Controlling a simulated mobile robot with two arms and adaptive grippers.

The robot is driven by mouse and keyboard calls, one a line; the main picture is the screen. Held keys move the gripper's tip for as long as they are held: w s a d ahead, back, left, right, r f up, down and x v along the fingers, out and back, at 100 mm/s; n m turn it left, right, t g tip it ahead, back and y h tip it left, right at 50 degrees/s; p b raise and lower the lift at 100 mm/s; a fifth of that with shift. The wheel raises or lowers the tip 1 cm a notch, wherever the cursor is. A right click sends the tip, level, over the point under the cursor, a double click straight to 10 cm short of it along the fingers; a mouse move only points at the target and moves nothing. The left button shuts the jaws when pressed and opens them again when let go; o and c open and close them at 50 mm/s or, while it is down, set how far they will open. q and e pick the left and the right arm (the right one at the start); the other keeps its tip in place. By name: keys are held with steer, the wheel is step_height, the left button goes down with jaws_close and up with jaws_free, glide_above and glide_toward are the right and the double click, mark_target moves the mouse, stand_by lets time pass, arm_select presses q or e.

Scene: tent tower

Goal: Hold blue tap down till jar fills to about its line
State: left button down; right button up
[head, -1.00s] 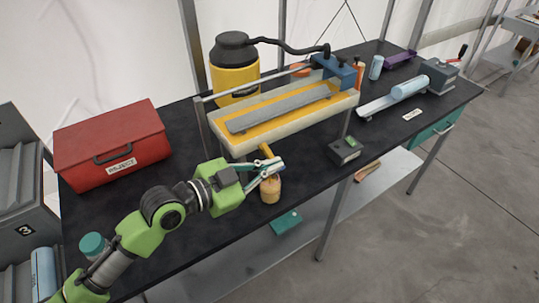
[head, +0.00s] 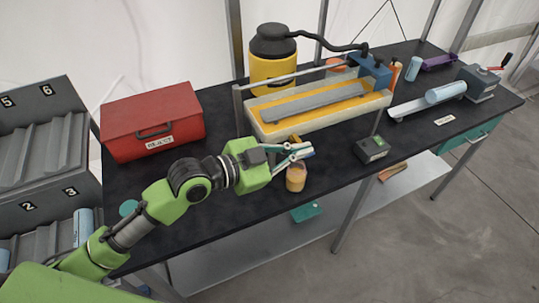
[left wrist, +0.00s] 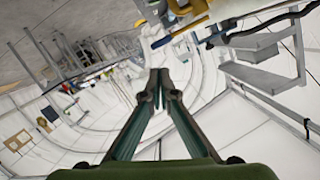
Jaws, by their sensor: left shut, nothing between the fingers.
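The jar (head: 296,179) stands upright near the table's front edge, below the spout of the yellow trough. It looks filled with amber liquid over much of its height; its line is too small to make out. My left gripper (head: 306,150) is shut and empty, just above the jar. A small blue piece, apparently the tap, shows at its fingertips; whether they touch or press it I cannot tell. In the left wrist view, the fingers (left wrist: 159,84) are together, and neither jar nor tap can be made out. My right gripper is not in view.
The long yellow trough (head: 262,128) stands behind the jar, with a yellow tank (head: 272,72) behind it. A red box (head: 152,120) is to the left. A small dark device (head: 372,149) sits right of the jar.

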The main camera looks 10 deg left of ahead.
arm_select(q)
steer(key=b+v, duration=0.2)
steer(key=v, duration=0.6)
steer(key=shift+a+f+b, duration=0.2)
steer(key=shift+a+b, duration=0.2)
steer(key=shift+a, duration=0.05)
steer(key=shift+s, duration=0.1)
